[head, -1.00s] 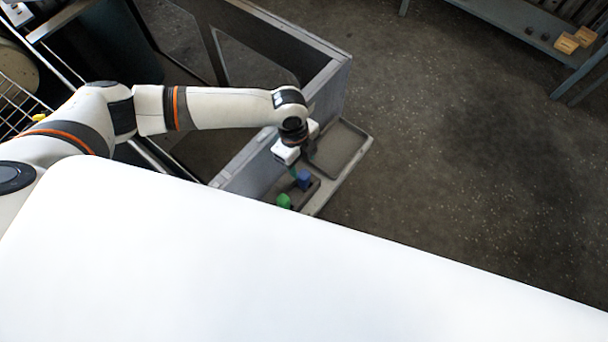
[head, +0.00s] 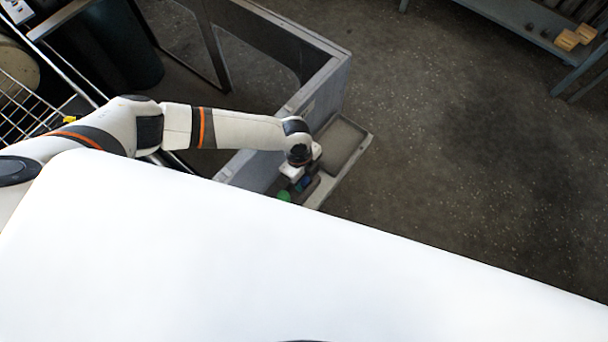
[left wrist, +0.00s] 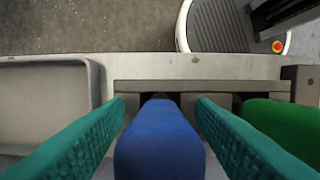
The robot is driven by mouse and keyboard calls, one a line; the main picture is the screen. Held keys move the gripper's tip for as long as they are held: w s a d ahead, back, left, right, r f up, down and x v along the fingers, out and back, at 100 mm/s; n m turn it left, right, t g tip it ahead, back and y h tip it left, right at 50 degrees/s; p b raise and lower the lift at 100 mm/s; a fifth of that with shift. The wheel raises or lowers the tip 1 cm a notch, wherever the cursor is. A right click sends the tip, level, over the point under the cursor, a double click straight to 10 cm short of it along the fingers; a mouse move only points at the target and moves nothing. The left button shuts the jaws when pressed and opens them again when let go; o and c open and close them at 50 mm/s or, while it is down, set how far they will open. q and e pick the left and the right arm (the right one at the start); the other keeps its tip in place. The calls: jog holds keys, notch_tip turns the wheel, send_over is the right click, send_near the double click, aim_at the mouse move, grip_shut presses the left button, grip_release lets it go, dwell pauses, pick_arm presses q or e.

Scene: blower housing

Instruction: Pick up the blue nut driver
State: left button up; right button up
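The blue nut driver (left wrist: 158,140) stands in a holder on the tray ledge, its blue handle between the two teal finger pads of my left gripper (left wrist: 160,135) in the left wrist view. A gap shows on each side of the handle, so the gripper is open around it. In the head view my left gripper (head: 300,178) is over the holder and covers most of the blue handle (head: 304,184). A green-handled tool (left wrist: 283,130) stands beside it at the right in the wrist view; it also shows in the head view (head: 284,196). My right gripper is not visible.
An empty shallow tray compartment (left wrist: 45,105) lies left of the holder (left wrist: 215,88) in the wrist view. The ledge is fixed to a grey panel (head: 320,90). A wire rack (head: 20,105) stands at the left. Open floor (head: 450,150) lies to the right.

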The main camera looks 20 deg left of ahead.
pick_arm(q)
grip_shut()
jog(key=shift+r, duration=5.05)
